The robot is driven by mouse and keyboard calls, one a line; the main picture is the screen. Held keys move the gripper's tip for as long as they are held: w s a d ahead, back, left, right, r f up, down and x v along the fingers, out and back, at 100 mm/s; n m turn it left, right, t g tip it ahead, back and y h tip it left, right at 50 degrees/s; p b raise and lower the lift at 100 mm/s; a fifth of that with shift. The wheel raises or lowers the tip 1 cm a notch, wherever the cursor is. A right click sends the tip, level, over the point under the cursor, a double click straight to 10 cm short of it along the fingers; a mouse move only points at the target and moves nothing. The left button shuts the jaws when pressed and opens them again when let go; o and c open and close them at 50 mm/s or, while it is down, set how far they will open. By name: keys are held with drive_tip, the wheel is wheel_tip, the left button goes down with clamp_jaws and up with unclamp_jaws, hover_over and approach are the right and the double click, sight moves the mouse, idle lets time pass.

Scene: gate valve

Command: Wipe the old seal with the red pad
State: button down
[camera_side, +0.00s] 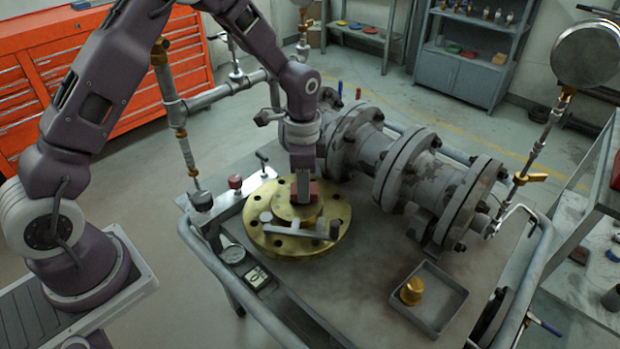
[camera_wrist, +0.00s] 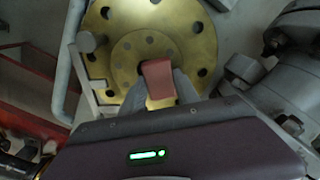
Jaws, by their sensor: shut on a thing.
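My gripper (camera_side: 304,188) is shut on the red pad (camera_side: 312,191), just over the middle of a round brass flange (camera_side: 335,233) on the cart. In the wrist view the pad (camera_wrist: 158,82) sits between my fingertips (camera_wrist: 160,84) in front of the brass flange (camera_wrist: 115,20). Whether the pad touches the surface beneath it I cannot tell. A raised brass disc (camera_side: 290,212) is at the flange's centre. I cannot make out the old seal as a separate thing; the pad and fingers cover part of the centre.
A grey bar (camera_side: 300,230) with a clamp-like end lies across the flange's front. A grey flanged valve body (camera_side: 400,175) stands close on the right. A tray (camera_side: 440,318) holds a brass part (camera_side: 412,291). Gauges and knobs line the cart's left edge. The cart top's front middle is clear.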

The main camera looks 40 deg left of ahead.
drive_tip(key=shift+s+a, duration=0.15)
drive_tip(key=shift+s, duration=0.2)
drive_tip(key=shift+w+a, duration=0.2)
drive_tip(key=shift+a, duration=0.05)
drive_tip(key=shift+w, duration=1.95)
drive_tip(key=s, duration=0.4)
drive_tip(key=shift+s, duration=0.1)
drive_tip(key=shift+r, duration=4.15)
drive_tip(key=shift+r, duration=0.1)
